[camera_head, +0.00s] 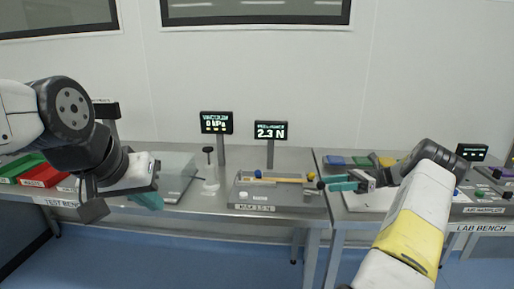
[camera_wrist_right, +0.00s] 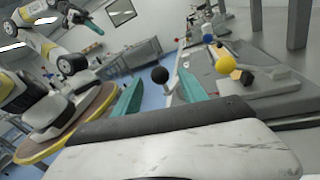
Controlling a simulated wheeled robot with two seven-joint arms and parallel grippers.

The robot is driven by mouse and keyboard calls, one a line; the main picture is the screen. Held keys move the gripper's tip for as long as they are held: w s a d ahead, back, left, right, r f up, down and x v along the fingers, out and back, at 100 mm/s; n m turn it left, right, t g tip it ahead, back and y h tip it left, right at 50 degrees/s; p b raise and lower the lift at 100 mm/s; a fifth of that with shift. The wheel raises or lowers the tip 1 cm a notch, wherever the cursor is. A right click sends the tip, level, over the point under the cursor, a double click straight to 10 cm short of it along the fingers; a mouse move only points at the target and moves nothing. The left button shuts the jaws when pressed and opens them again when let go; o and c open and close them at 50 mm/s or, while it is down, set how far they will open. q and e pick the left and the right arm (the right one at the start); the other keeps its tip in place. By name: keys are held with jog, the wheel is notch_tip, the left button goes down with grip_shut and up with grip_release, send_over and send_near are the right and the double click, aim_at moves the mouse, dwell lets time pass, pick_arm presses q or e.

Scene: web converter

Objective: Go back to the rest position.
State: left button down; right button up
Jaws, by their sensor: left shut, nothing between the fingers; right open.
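My left gripper (camera_head: 148,200) hangs at the left in the head view, over the front of the test bench, with teal fingers shut and empty. My right gripper (camera_head: 330,183) reaches in from the right near the bench fixture's right end. Its teal fingers are apart in the right wrist view (camera_wrist_right: 160,94). A black ball knob (camera_wrist_right: 160,75) appears between them in that view; I cannot tell how far beyond the fingertips it is.
A grey fixture plate (camera_head: 275,198) with a yellow bar lies on the bench. Two small displays (camera_head: 216,122) and (camera_head: 271,130) stand behind it. Red and green bins (camera_head: 42,176) are at the left. The lab bench (camera_head: 480,227) is at the right. Blue floor (camera_head: 215,262) is clear in front.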

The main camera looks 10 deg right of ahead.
jog(key=s+a+r+n+g+h, duration=0.1)
jog(key=s+a+r+n+h, duration=0.25)
jog(key=a+r+h, duration=0.35)
jog(key=s+a+r+n+g+h, duration=0.1)
jog(key=s+a+r+n+h, duration=0.15)
jog(key=a+r+n, duration=0.45)
jog(key=s+a+r+n+t+h, duration=0.1)
jog(key=s+a+n+t+h, duration=0.2)
jog(key=s, duration=0.7)
jog(key=s+a+r+n+t+h, duration=0.1)
jog(key=s+a+n+t+h, duration=0.2)
jog(key=s+n+t, duration=0.2)
jog(key=s+n, duration=0.2)
jog(key=s, duration=0.2)
jog(key=shift+s+a+r, duration=0.15)
jog(key=shift+s+a, duration=0.1)
jog(key=shift+s, duration=0.15)
jog(key=shift+d, duration=0.1)
